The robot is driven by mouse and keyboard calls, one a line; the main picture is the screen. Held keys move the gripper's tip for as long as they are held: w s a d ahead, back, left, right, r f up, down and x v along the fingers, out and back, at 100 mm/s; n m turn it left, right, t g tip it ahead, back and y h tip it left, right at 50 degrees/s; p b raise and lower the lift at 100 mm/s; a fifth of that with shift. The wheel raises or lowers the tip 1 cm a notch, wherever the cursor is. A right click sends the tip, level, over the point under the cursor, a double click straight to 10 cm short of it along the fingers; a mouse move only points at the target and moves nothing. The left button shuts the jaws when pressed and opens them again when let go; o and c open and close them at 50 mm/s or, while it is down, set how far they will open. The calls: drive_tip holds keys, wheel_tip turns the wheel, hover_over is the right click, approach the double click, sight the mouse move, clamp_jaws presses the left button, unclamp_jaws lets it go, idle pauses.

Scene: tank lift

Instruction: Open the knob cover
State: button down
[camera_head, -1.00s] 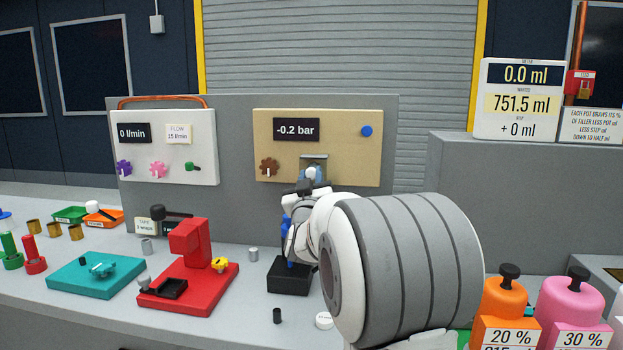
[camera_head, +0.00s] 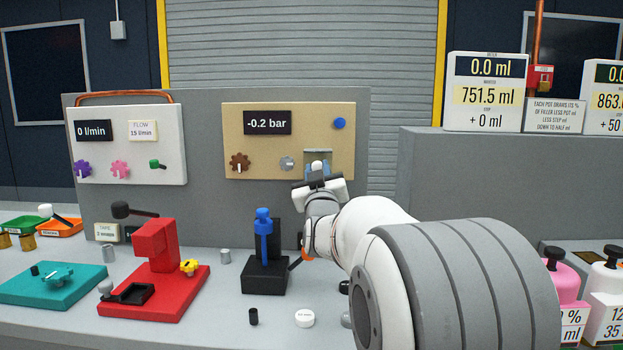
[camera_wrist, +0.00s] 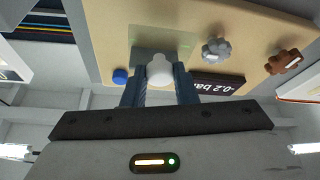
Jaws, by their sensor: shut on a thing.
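The knob cover (camera_head: 318,153) is a small greenish-grey translucent plate on the beige panel. It sits to the right of a bare grey knob (camera_head: 287,163), below and left of a blue button (camera_head: 340,123). The wrist view is upside down and shows the cover (camera_wrist: 172,38) and the uncovered grey knob (camera_wrist: 215,50) beside it. My gripper (camera_wrist: 159,78) is shut on the cover's white rounded handle (camera_wrist: 159,68), with a blue-grey finger on each side. In the head view my gripper (camera_head: 318,172) is at the panel's lower right, partly hiding the cover.
The beige panel also bears a "-0.2 bar" display (camera_head: 267,123) and a brown knob (camera_head: 239,162). A black stand with a blue piece (camera_head: 264,235) is left of my arm. A red press (camera_head: 155,265) and teal plate (camera_head: 50,285) stand further left on the bench.

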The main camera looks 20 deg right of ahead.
drive_tip(key=c, duration=1.1)
unclamp_jaws()
drive_tip(key=shift+w+a, duration=0.15)
drive_tip(key=shift+c, duration=0.2)
drive_tip(key=v, duration=0.7)
drive_tip(key=shift+s+f, duration=0.15)
drive_tip(key=shift+s, duration=0.2)
drive_tip(key=shift+a, duration=0.15)
